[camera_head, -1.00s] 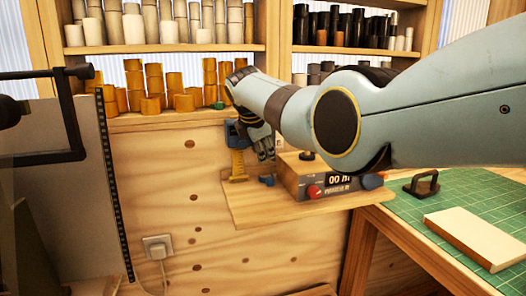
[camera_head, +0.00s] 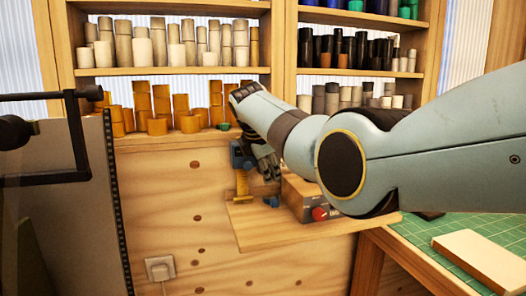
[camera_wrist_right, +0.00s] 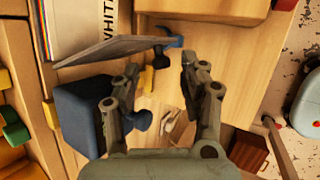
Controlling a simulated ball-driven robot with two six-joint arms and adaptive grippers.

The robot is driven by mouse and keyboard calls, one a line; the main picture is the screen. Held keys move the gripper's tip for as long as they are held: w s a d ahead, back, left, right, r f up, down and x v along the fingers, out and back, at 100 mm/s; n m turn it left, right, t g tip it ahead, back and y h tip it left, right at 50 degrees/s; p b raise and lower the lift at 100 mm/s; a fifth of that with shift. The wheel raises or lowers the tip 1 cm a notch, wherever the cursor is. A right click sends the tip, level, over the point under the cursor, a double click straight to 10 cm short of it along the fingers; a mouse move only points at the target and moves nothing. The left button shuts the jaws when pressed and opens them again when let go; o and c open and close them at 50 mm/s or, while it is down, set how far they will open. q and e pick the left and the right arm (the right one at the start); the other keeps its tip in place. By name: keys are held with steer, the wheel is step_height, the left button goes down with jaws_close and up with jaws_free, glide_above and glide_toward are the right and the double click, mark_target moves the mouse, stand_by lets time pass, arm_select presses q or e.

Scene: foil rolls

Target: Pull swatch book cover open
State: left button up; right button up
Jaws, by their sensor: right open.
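A white printed face lettered "WHITA" (camera_wrist_right: 95,18), with a thin stack of coloured edges along its side, shows at the upper left of the right wrist view. It may be the swatch book; I cannot tell its cover for certain. My right gripper (camera_wrist_right: 159,66) is open, with nothing seen clamped between its fingers. A thin grey panel (camera_wrist_right: 105,48) lies just ahead of its left finger, and a dark blue block (camera_wrist_right: 80,115) is beside that finger. In the head view the right gripper (camera_head: 268,165) hangs over the small wooden shelf, beside a blue and yellow stand (camera_head: 242,182). My left gripper is out of view.
Orange rolls (camera_head: 181,110) line the ledge behind. A cream-topped block (camera_head: 480,255) lies on the green mat (camera_head: 455,226) at right. A black frame (camera_head: 40,180) is at left.

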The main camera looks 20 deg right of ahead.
steer(key=v, duration=1)
steer(key=shift+s, duration=0.15)
steer(key=shift+r, duration=0.1)
